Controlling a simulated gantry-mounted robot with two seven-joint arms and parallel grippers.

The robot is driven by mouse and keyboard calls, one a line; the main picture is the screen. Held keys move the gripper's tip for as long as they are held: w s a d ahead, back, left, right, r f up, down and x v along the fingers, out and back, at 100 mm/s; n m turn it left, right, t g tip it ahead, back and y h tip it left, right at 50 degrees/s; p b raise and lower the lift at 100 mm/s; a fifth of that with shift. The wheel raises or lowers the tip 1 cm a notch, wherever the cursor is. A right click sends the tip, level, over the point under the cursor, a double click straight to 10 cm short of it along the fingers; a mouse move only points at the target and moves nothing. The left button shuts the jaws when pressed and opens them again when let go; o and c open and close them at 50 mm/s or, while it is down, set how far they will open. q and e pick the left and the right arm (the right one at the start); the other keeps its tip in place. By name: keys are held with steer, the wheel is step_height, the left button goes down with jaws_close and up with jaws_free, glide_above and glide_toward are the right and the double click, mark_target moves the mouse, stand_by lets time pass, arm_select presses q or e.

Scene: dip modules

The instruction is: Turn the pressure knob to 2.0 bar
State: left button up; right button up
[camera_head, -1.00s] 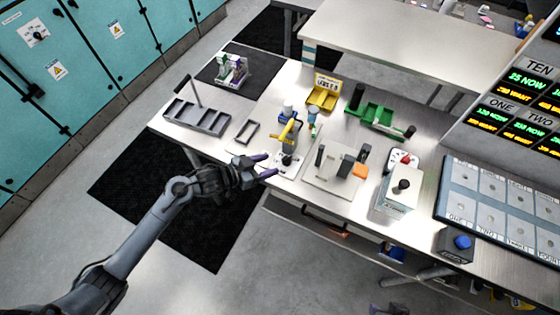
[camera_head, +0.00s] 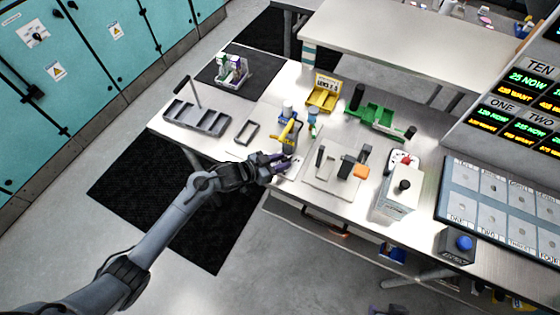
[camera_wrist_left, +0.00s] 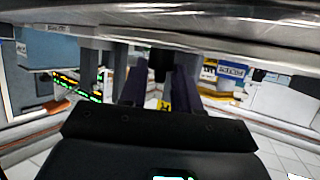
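My left gripper (camera_head: 284,163) is over the small light plate at the front edge of the steel bench, just below a yellow lever-like fitting (camera_head: 287,131). The dark round knob on that plate is now mostly hidden by the fingers in the head view. In the left wrist view the two dark purple fingers (camera_wrist_left: 160,88) stand apart, with a black knob-like shape (camera_wrist_left: 161,62) between their far ends. I cannot tell whether they touch it. No pressure reading is legible. A small dark purple piece at the head view's bottom edge may be my right gripper.
A plate with upright dark posts and an orange block (camera_head: 361,172) is close to the right. A white box with a black knob (camera_head: 402,186) stands further right. A grey tray (camera_head: 197,117), yellow bin (camera_head: 323,96) and green holder (camera_head: 376,119) are around the bench.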

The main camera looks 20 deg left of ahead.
arm_select(q)
jaws_close()
steer(key=shift+w+a+f+m+g+h+b, duration=0.15)
steer(key=shift+m+g+h+b, duration=0.1)
steer(key=shift+m+g+h, duration=0.2)
steer(key=shift+w+a+m+g+h+b, duration=0.1)
steer(key=shift+m+g+h+b, duration=0.1)
steer(key=shift+m+g+h, duration=0.25)
steer(key=shift+m+g+h+b, duration=0.3)
steer(key=shift+m+h, duration=0.1)
steer(key=shift+m, duration=0.2)
steer(key=o, duration=0.5)
jaws_free()
steer(key=shift+o, duration=0.2)
